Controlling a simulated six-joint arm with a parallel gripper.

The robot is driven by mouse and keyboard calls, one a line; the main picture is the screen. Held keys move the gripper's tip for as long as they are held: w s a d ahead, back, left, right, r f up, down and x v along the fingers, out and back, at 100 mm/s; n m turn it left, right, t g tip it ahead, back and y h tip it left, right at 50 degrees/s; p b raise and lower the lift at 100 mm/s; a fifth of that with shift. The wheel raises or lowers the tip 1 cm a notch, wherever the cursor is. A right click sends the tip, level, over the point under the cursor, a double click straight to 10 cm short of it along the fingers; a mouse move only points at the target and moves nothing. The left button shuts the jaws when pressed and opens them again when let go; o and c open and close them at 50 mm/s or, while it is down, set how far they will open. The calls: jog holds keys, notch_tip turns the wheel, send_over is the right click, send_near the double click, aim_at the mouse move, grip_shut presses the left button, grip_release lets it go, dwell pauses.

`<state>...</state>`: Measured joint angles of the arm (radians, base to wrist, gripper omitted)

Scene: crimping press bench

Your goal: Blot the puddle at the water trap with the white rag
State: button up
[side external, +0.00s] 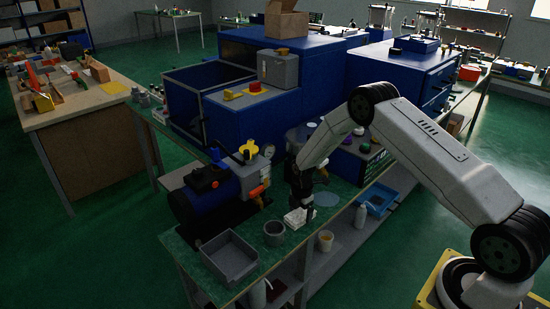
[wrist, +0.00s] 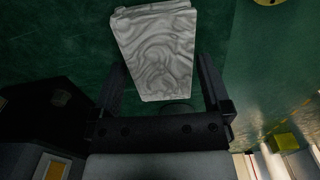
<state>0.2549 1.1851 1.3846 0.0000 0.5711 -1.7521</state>
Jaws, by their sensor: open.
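The white rag (side external: 299,217) lies folded on the green bench top. In the wrist view the rag (wrist: 155,45) fills the upper middle, its near end between my fingers. My gripper (side external: 308,208) points down close over the rag; in the wrist view my gripper (wrist: 160,75) is open, one finger on each side of the rag. Contact with the rag cannot be told. A flat, pale bluish round patch, seemingly the puddle (side external: 327,199), lies on the bench just right of my gripper. A grey unit with a yellow knob (side external: 250,149), possibly the water trap, stands to the left.
A grey open bin (side external: 230,259) and a small grey cup (side external: 274,234) stand near the bench's front left. A blue compressor tank (side external: 205,203) stands left of the rag. A dark box with coloured buttons (side external: 345,158) stands behind.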

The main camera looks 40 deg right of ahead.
aim_at(300, 213)
jog(key=shift+r, duration=0.25)
dwell(0.5)
jog(key=c, duration=0.9)
jog(key=shift+r, duration=3.55)
jog(key=shift+c, duration=0.2)
